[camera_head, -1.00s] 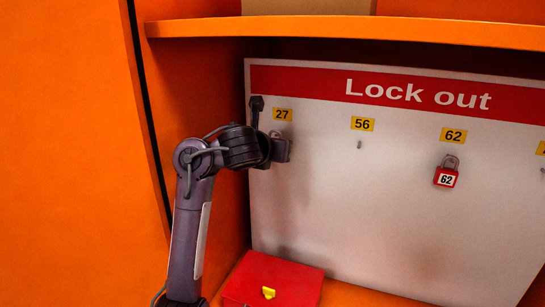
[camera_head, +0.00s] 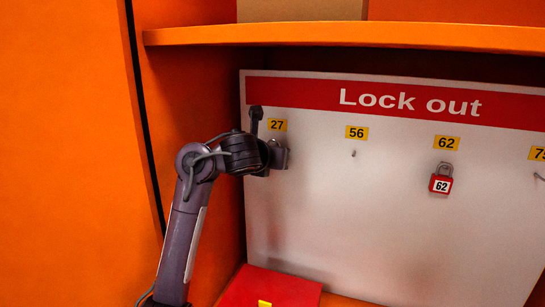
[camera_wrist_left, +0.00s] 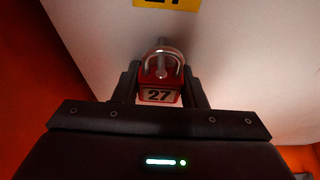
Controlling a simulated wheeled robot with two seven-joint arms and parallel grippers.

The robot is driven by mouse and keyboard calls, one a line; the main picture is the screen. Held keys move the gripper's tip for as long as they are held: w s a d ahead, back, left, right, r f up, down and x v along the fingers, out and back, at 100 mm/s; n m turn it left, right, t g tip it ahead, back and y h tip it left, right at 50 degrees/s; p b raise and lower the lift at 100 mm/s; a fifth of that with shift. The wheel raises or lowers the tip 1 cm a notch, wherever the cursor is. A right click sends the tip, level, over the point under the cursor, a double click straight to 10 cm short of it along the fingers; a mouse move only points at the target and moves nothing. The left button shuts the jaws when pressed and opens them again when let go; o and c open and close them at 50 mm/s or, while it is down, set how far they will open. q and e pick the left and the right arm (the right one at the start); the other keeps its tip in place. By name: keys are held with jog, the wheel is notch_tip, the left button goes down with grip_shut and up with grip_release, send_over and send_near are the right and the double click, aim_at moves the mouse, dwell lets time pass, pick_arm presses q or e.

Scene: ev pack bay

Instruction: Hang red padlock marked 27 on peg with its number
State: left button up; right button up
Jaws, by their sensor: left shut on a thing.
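The red padlock marked 27 (camera_wrist_left: 160,94) is between the fingers of my left gripper (camera_wrist_left: 160,98), which is shut on its body. In the head view my left gripper (camera_head: 281,156) is at the board, just below the yellow 27 label (camera_head: 277,125), and hides the padlock and that peg. My right gripper is not in view.
The white Lock out board (camera_head: 350,220) has a bare peg (camera_head: 353,154) under 56 and a red padlock 62 (camera_head: 441,184) hanging under its label. An orange shelf (camera_head: 340,35) runs above. A red box (camera_head: 270,288) sits below. An orange wall stands close on the left.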

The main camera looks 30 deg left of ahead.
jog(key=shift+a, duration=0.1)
pick_arm(q)
jog(key=o, duration=0.7)
jog(key=shift+c, duration=0.2)
jog(key=o, duration=0.4)
jog(key=shift+a+f, duration=0.1)
jog(key=shift+a, duration=0.3)
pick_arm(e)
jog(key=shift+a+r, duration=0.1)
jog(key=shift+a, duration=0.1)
pick_arm(q)
jog(key=shift+d, duration=0.2)
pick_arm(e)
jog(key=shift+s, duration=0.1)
